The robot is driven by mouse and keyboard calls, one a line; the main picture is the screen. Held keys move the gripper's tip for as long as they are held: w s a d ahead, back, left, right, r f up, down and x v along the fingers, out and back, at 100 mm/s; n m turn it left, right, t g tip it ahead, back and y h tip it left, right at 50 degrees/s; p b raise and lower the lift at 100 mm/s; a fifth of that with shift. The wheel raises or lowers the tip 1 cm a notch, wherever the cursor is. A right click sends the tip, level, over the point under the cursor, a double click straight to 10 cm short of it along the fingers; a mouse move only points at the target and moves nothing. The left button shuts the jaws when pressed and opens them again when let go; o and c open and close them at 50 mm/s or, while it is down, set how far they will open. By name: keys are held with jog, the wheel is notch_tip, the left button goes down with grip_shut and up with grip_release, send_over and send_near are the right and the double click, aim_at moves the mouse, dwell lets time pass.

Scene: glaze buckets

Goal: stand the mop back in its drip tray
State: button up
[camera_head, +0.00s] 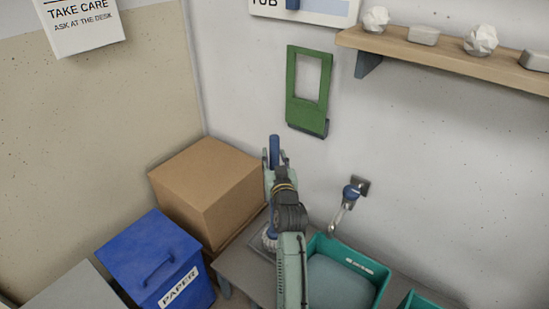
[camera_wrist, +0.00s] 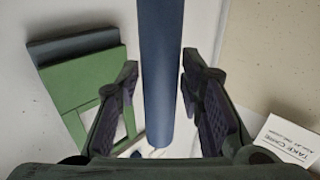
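The mop's blue handle (camera_head: 274,150) stands upright above my gripper (camera_head: 277,168) in the head view. Its pale head (camera_head: 269,241) shows low down, partly hidden by my arm, beside a grey flat tray (camera_head: 258,249). Whether the head rests inside that tray cannot be told. In the wrist view the blue handle (camera_wrist: 162,75) runs between the two dark finger pads of my gripper (camera_wrist: 163,108). The fingers are apart, with a gap on each side of the handle.
A grey bench (camera_head: 240,277) carries a teal tub (camera_head: 375,270) at right. A cardboard box (camera_head: 205,190) and a blue paper bin (camera_head: 150,258) stand left. A green frame (camera_head: 318,115), a wall tap (camera_head: 350,193) and a wooden shelf (camera_head: 440,58) are on the wall.

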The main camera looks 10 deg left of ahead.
jog(key=shift+o, duration=0.7)
jog(key=shift+r, duration=0.1)
